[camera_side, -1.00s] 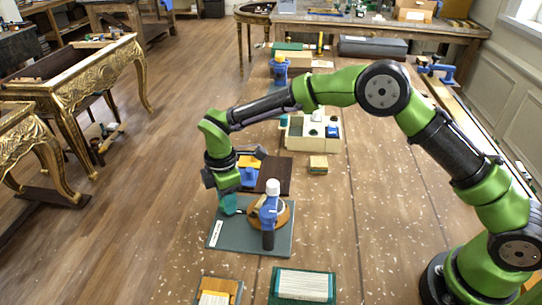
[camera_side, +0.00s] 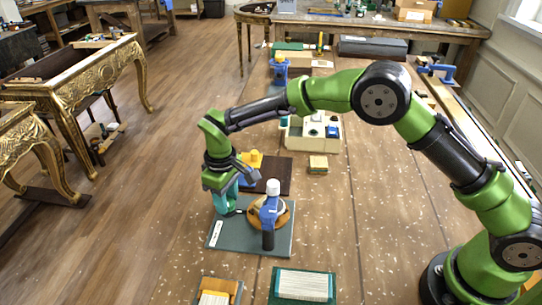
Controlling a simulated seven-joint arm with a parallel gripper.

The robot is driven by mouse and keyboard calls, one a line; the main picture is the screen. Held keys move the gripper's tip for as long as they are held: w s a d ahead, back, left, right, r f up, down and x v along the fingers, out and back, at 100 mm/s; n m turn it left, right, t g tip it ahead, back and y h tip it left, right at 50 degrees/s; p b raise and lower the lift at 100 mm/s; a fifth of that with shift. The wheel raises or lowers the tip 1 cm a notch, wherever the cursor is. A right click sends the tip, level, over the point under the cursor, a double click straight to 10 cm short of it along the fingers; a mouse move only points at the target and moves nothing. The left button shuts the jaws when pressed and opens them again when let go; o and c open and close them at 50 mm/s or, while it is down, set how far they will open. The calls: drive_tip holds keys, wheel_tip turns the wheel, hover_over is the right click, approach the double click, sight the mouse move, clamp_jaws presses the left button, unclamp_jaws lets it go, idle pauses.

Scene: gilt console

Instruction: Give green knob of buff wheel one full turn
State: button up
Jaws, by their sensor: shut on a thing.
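The buff wheel (camera_side: 284,218) is a round tan disc on a grey board (camera_side: 282,243). The fingers hide most or all of the knob.
A dark brown board (camera_side: 280,178) with blue and yellow parts lies just behind. A cream tray (camera_side: 326,146) and a small wooden block (camera_side: 318,164) stand farther back. Two flat stacks, one with a green base (camera_side: 304,285), lie in front.

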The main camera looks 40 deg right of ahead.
drive_tip(key=m, duration=0.5)
drive_tip(key=shift+m, duration=0.3)
drive_tip(key=m, duration=0.5)
drive_tip(key=shift+m, duration=0.3)
drive_tip(key=o, duration=1)
drive_tip(key=shift+o, duration=0.2)
wheel_tip(320, 180, up, 17)
drive_tip(key=shift+f, duration=0.1)
